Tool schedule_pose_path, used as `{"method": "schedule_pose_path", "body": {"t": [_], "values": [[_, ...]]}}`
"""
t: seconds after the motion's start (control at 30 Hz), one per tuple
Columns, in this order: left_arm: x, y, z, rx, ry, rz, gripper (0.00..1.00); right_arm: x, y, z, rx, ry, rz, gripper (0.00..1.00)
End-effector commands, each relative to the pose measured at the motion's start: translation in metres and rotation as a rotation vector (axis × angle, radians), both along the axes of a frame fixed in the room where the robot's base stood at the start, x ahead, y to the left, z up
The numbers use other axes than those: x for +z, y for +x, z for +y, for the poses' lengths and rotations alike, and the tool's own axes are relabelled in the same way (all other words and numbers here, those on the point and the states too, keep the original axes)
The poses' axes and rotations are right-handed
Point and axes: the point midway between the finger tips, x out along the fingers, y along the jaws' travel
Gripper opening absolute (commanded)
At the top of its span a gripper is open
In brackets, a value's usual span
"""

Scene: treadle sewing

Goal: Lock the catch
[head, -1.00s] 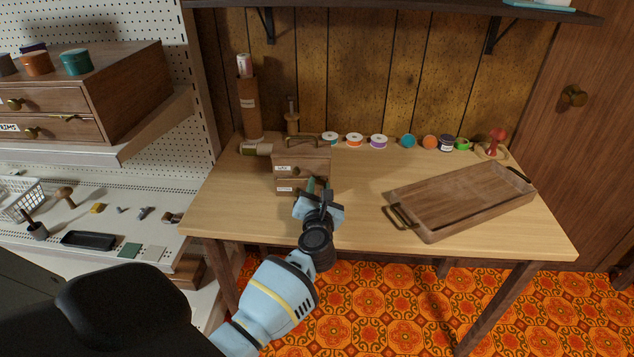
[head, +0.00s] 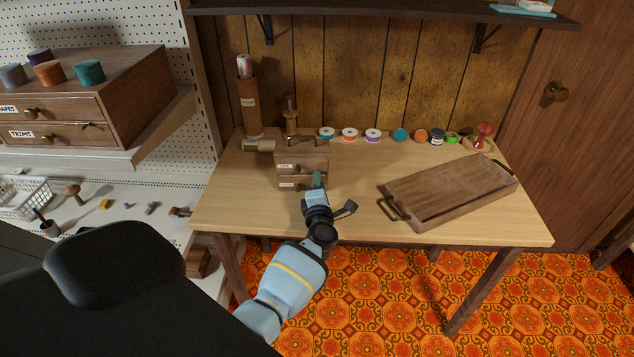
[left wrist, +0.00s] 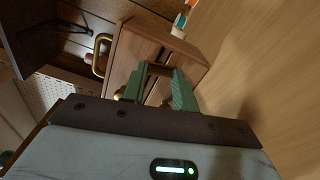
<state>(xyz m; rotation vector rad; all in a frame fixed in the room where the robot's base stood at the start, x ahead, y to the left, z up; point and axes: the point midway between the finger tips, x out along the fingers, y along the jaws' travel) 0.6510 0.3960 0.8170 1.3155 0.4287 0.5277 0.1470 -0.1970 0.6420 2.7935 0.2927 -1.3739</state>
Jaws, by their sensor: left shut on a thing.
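A small wooden drawer box (head: 288,160) with labelled drawer fronts and a top handle stands on the table, left of centre. It also shows in the left wrist view (left wrist: 130,52), turned on its side. My left gripper (head: 318,180) is at the right part of the box's front. In the left wrist view its green fingers (left wrist: 158,88) are shut on a brass catch (left wrist: 159,69) on the box front. The fingers hide part of the catch, and I cannot tell whether it is locked. A brass knob (left wrist: 118,95) shows beside the fingers. My right gripper is not in view.
A wooden tray (head: 445,193) with metal handles lies on the table (head: 355,215) to the right. Several thread spools (head: 373,135) line the back edge. A tall brown holder (head: 250,108) stands behind the box. Shelves with a drawer cabinet (head: 125,105) stand at the left.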

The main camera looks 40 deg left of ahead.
Motion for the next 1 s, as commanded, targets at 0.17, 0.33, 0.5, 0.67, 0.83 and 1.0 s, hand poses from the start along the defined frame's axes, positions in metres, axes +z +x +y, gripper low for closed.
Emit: {"method": "schedule_pose_path", "body": {"t": [0.17, 0.33, 0.5, 0.67, 0.83, 1.0], "values": [[0.0015, 0.0003, 0.0000, 0.000, 0.086, 0.063, 0.06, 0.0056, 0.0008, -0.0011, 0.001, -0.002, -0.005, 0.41], [0.0007, 0.0001, 0.0002, 0.001, 0.141, 0.104, 0.06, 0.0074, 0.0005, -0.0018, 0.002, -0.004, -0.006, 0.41], [0.0003, 0.0000, 0.0001, 0.000, 0.171, 0.125, 0.06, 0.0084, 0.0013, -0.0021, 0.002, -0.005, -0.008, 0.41], [0.0000, 0.0000, 0.0002, 0.001, 0.180, 0.132, 0.06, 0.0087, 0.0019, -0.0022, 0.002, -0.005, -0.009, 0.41], [-0.0002, -0.0001, 0.0003, 0.001, 0.181, 0.132, 0.06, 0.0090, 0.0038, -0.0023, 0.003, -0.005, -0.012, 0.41], [-0.0001, 0.0000, 0.0004, 0.001, 0.181, 0.132, 0.31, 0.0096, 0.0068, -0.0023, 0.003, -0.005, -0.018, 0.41]]}}
